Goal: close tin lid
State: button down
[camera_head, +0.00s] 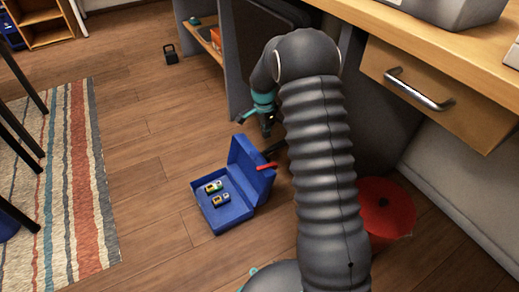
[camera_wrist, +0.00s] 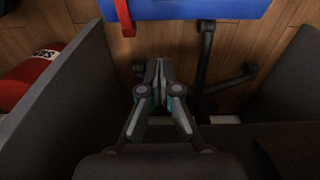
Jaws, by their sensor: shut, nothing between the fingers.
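A blue tin (camera_head: 221,206) sits on the wooden floor with its lid (camera_head: 249,168) raised, standing open on the right side. Two small yellow and green items (camera_head: 214,190) lie inside it. A red latch or strap (camera_head: 267,166) sticks out from the lid. In the wrist view the blue lid (camera_wrist: 185,9) shows at the top edge, with the red strap (camera_wrist: 124,18) hanging from it. My gripper (camera_wrist: 159,66) is shut and empty, pointing toward the lid with a gap between.
A grey desk panel (camera_wrist: 62,110) stands to the left in the wrist view, another (camera_wrist: 287,75) to the right. A dark chair base (camera_wrist: 207,70) lies between gripper and lid. A red cylinder (camera_head: 385,208) stands right of my arm. Floor left of the tin is clear.

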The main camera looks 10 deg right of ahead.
aim_at(259, 159)
jog(key=f, duration=0.3)
jog(key=a+f, duration=0.1)
jog(key=f, duration=0.5)
jog(key=shift+s+a+f+b, duration=0.25)
jog(key=shift+a+b, duration=0.05)
jog(key=shift+b, duration=0.05)
jog(key=shift+s+a+r, duration=0.2)
jog(key=shift+s+a, duration=0.05)
jog(key=shift+a, duration=0.4)
jog(key=shift+a, duration=0.1)
